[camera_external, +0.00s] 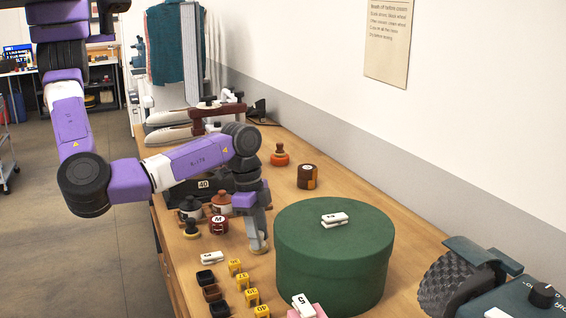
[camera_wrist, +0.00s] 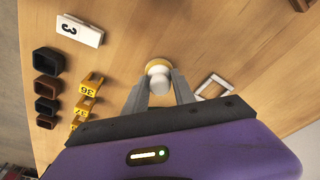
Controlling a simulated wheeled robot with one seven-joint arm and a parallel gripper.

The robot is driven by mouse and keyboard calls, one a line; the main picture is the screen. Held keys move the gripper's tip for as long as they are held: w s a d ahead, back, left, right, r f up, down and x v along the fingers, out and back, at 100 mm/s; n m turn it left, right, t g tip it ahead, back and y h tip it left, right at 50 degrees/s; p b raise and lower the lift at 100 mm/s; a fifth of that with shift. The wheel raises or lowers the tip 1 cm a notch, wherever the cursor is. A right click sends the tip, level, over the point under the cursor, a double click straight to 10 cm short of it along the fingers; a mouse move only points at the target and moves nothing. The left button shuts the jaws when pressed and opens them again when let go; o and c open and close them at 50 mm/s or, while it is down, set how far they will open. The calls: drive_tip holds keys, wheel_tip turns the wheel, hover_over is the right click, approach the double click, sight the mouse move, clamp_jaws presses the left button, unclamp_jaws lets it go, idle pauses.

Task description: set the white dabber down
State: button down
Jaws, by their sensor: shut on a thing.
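My gripper (camera_external: 258,232) points down at the wooden table, left of the large green round box. It is shut on the white dabber (camera_wrist: 158,84), whose pale knob sits between the fingertips of my gripper (camera_wrist: 160,88) in the wrist view. The dabber has a wider cream-tan pad below the knob; this pad also shows in the external view (camera_external: 259,247). The dabber looks upright and low, at or just above the tabletop; I cannot tell whether it touches.
The green round box (camera_external: 331,265) stands close on the right. Yellow numbered tags (camera_external: 242,282), small dark cups (camera_external: 211,293) and a white numbered clip (camera_external: 212,257) lie to the left. A red-brown pot marked M (camera_external: 218,224) stands behind. A white square frame (camera_wrist: 213,87) lies nearby.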

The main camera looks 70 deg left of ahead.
drive_tip(key=c, duration=1)
unclamp_jaws()
drive_tip(key=shift+f, duration=0.1)
drive_tip(key=shift+c, duration=0.2)
wheel_tip(320, 180, up, 12)
drive_tip(key=s+a, duration=0.1)
drive_tip(key=shift+s+a+b, duration=0.15)
drive_tip(key=shift+b, duration=0.2)
